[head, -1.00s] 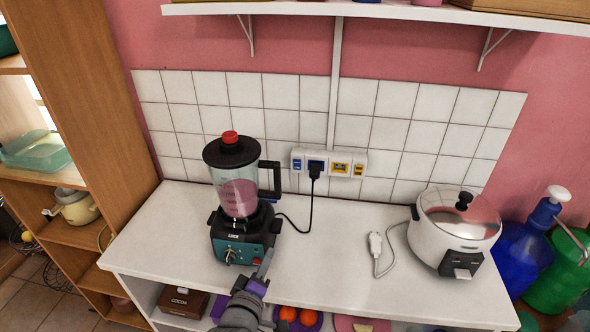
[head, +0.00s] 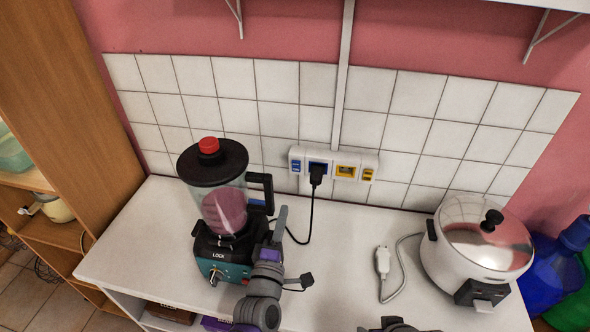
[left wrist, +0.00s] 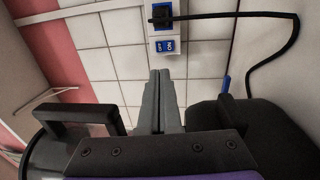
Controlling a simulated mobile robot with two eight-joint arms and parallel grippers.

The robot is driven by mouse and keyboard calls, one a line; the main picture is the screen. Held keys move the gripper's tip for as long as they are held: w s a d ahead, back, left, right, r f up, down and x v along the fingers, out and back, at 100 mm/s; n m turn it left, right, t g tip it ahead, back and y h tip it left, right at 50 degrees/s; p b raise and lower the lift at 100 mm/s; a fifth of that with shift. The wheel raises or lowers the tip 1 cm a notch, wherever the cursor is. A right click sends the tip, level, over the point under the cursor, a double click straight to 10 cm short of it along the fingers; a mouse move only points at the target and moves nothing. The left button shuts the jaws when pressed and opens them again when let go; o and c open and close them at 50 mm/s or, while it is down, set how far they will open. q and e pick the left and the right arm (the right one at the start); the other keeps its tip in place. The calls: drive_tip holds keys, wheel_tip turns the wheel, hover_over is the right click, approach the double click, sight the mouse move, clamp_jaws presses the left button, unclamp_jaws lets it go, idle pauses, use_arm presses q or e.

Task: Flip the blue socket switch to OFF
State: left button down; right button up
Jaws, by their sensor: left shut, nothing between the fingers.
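The blue switch (head: 295,166) is at the left end of the white socket strip on the tiled wall. It also shows in the left wrist view (left wrist: 164,46), just beyond my fingertips, with small markings; which side is pressed I cannot tell. The blue socket (head: 318,167) beside it holds a black plug (head: 316,179). My left gripper (head: 282,210) is shut and empty, right of the blender and in front of the strip, apart from the switch. Its closed fingers show in the left wrist view (left wrist: 159,76). My right gripper is not clearly visible.
The blender (head: 218,210) stands close to the left of my gripper, handle toward it. The plug's black cord (head: 311,215) hangs near. A yellow socket (head: 346,172) and yellow switch (head: 368,174) sit right. A white cooker (head: 470,250) and loose plug (head: 382,261) are farther right.

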drive_tip(key=shift+s, duration=0.2)
use_arm(q)
drive_tip(key=p+x, duration=0.2)
drive_tip(key=x, duration=1.2)
drive_tip(key=shift+p, duration=0.3)
use_arm(e)
drive_tip(key=r, duration=0.1)
drive_tip(key=w+r, duration=0.1)
drive_tip(key=r, duration=0.1)
drive_tip(key=shift+w+r, duration=0.1)
drive_tip(key=shift+r, duration=0.05)
use_arm(q)
drive_tip(key=shift+w+r, duration=0.15)
drive_tip(key=shift+r, duration=0.1)
use_arm(e)
drive_tip(key=shift+s+f+b, duration=0.2)
drive_tip(key=shift+f+b, duration=0.3)
drive_tip(key=shift+f, duration=0.1)
drive_tip(key=shift+s+f+b, duration=0.2)
drive_tip(key=shift+f+b, duration=0.25)
drive_tip(key=shift+f, duration=0.15)
use_arm(q)
approach(296, 163)
drive_tip(key=v, duration=0.4)
drive_tip(key=shift+f, duration=0.1)
